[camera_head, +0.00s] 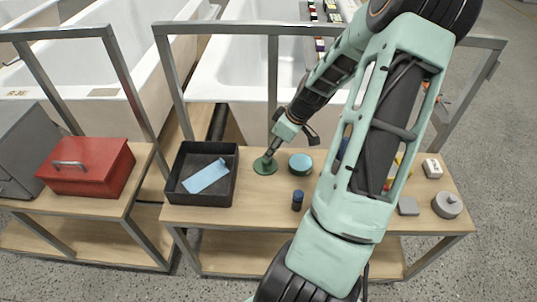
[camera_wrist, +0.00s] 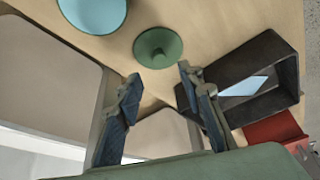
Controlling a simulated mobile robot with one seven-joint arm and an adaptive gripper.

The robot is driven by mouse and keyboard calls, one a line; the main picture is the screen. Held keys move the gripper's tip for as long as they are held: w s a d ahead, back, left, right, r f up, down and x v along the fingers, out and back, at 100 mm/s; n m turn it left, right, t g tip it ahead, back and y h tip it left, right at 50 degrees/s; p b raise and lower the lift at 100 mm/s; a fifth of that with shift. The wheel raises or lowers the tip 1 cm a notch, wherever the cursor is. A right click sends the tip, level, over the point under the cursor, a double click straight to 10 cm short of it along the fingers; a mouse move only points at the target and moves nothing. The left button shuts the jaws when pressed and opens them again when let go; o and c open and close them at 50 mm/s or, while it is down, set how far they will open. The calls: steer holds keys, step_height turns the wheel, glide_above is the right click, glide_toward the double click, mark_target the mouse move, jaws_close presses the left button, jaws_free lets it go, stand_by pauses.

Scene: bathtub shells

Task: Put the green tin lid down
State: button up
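The green tin lid (camera_head: 265,166) lies on the wooden bench top, between the black tray and a round teal tin. In the wrist view the lid (camera_wrist: 158,47) shows its round rim and central knob, just beyond my fingertips. My gripper (camera_wrist: 160,76) is open, with its two fingers apart and nothing between them. In the head view my gripper (camera_head: 273,150) is right at the lid, partly overlapping it. I cannot tell from there whether it touches the lid.
The black tray (camera_head: 172,186) holds a light blue piece. The teal tin (camera_head: 301,164) and a dark blue bottle (camera_head: 297,200) stand to the right. A red toolbox (camera_head: 88,167) is on the left bench. Metal frame bars and white bathtub shells (camera_head: 240,60) lie behind.

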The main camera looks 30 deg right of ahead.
steer(key=v, duration=0.5)
stand_by(0.5)
